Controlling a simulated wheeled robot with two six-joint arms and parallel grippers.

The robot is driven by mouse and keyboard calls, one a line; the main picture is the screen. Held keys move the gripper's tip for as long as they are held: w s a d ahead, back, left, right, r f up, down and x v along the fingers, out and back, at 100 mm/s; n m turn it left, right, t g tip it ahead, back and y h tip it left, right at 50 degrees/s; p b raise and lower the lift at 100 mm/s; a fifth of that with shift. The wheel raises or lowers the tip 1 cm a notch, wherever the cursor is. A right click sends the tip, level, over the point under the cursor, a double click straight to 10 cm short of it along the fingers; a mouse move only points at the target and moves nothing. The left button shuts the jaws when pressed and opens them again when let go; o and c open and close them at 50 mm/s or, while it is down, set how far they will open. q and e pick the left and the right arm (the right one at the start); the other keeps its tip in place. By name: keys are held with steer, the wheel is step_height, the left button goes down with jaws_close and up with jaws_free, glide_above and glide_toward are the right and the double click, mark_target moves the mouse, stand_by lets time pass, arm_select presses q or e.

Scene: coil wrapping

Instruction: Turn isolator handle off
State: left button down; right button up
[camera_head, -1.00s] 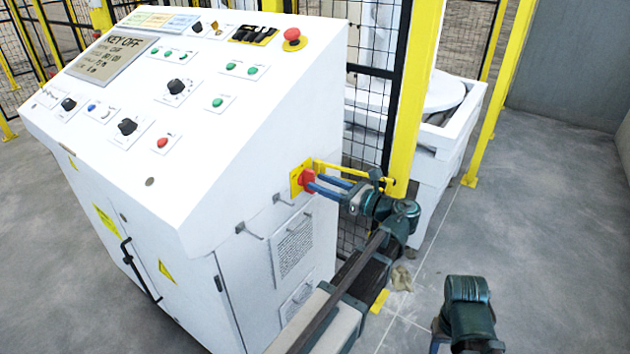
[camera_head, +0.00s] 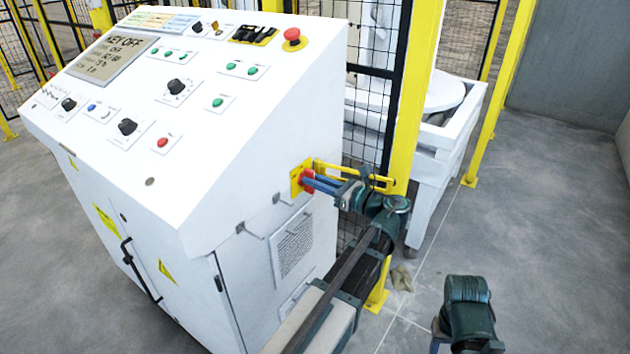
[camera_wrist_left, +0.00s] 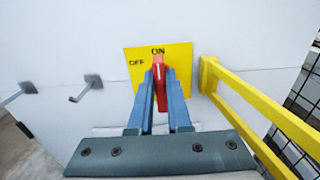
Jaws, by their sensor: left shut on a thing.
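The isolator has a yellow plate (camera_wrist_left: 180,60) marked ON at the top and OFF at the left, on the cabinet's side. Its red handle (camera_wrist_left: 160,78) stands nearly upright and points at ON in the left wrist view. In the head view the red handle (camera_head: 307,180) is partly hidden by my fingers. My left gripper (camera_head: 312,183) has its blue fingers on either side of the handle and is shut on it. The gripper (camera_wrist_left: 160,85) also shows in the left wrist view.
A yellow bracket (camera_wrist_left: 245,105) sticks out just right of the plate. Hooks (camera_wrist_left: 88,86) are on the cabinet wall to the left. A yellow post (camera_head: 416,90) and black mesh fence stand close behind my left wrist. Open floor (camera_head: 540,230) lies to the right.

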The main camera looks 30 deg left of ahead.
stand_by(0.3)
arm_select(q)
steer(key=shift+s+f+n+b, duration=0.2)
steer(key=shift+n, duration=2.75)
steer(key=shift+s+f+n+b, duration=0.15)
steer(key=shift+f+n, duration=0.05)
steer(key=shift+n, duration=2.7)
steer(key=shift+s+f+n+b, duration=0.2)
steer(key=shift+n, duration=3.05)
steer(key=c, duration=0.9)
jaws_free()
steer(key=shift+o, duration=0.2)
steer(key=s+d, duration=0.1)
steer(key=d, duration=1.2)
steer(key=shift+d, duration=0.4)
